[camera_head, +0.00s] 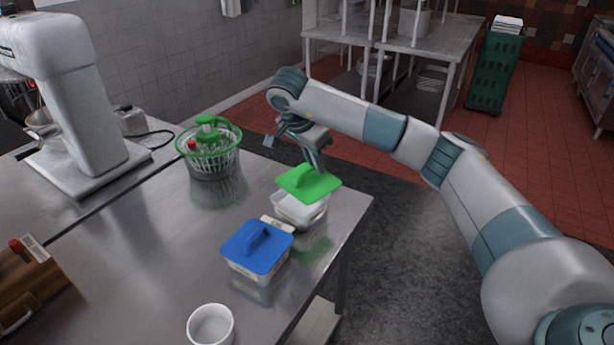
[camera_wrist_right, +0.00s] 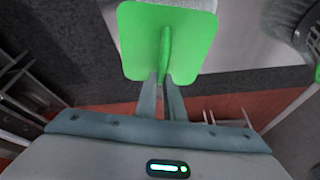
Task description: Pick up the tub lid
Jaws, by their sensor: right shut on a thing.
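A green tub lid (camera_head: 308,184) with a raised handle is held by my right gripper (camera_head: 316,167), which reaches in from the right. In the right wrist view the lid (camera_wrist_right: 150,42) fills the top middle, and the fingers of the gripper (camera_wrist_right: 163,84) close on the near end of its handle. The lid is slightly tilted above an open white tub (camera_head: 300,211) near the table's right edge. I cannot tell whether the lid still touches the tub's rim. My left gripper is not in view.
A second tub with a blue lid (camera_head: 257,247) stands just in front. A green salad spinner (camera_head: 209,150), a white bowl (camera_head: 211,325), a stand mixer (camera_head: 70,105) and a wooden box (camera_head: 25,285) share the steel table (camera_head: 150,250). Its middle is clear.

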